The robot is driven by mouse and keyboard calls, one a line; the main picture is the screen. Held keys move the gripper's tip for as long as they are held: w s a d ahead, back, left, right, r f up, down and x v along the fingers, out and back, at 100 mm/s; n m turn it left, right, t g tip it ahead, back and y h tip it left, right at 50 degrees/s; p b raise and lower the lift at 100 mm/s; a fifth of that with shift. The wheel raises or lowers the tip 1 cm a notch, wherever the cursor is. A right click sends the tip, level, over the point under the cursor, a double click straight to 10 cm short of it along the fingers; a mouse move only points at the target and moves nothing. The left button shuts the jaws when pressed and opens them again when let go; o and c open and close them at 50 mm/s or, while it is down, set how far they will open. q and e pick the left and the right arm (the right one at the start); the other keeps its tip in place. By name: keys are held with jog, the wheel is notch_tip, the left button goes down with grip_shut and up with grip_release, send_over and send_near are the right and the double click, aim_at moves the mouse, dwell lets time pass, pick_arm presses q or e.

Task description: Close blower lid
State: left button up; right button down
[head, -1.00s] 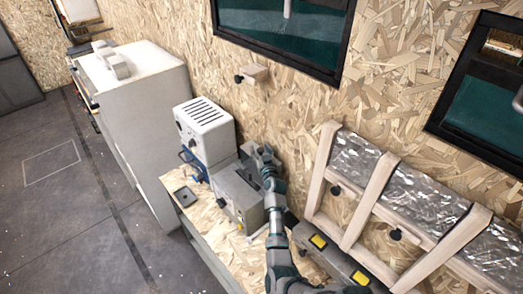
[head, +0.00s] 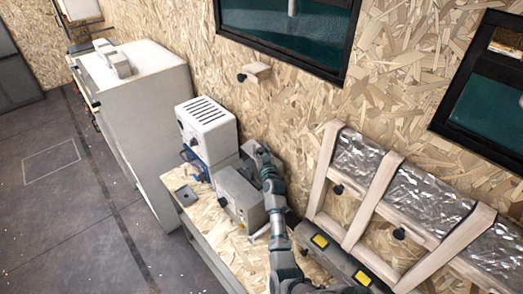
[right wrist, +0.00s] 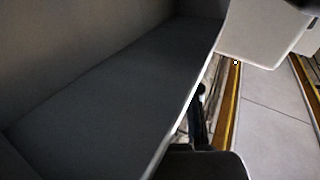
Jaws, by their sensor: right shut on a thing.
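The blower looks like a grey metal box (head: 240,198) on the wooden bench, with small controls on its front. My right arm reaches in from the bottom, and its gripper (head: 250,152) is at the far upper side of this box, shut on what seems to be the blower lid. The fingertips and the held edge are largely hidden by the hand, so the lid's exact angle cannot be told. In the right wrist view a broad dark panel (right wrist: 110,90) with a pale edge fills the left side, very close. My left gripper is not in view.
A white vented unit (head: 207,130) stands just left of the grey box. A tall white cabinet (head: 150,130) is farther left. A wooden frame with foil panels (head: 362,165) leans on the wall at right. The bench (head: 225,240) has bare room in front.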

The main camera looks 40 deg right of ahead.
jog(key=a+n, duration=0.1)
jog(key=a+n+b, duration=0.1)
jog(key=a+n+t, duration=0.1)
jog(key=shift+s+a+f+b, duration=0.15)
jog(key=shift+s+f+b, duration=0.05)
jog(key=shift+f+b, duration=0.15)
jog(key=shift+s+a+f+n+t+b, duration=0.1)
jog(key=shift+a+f+n+t+b, duration=0.1)
jog(key=shift+a+n+t+b, duration=0.5)
jog(key=shift+a+f+n+t+b, duration=0.2)
jog(key=shift+a+n+t, duration=0.1)
jog(key=shift+a+n, duration=0.75)
jog(key=shift+a, duration=0.1)
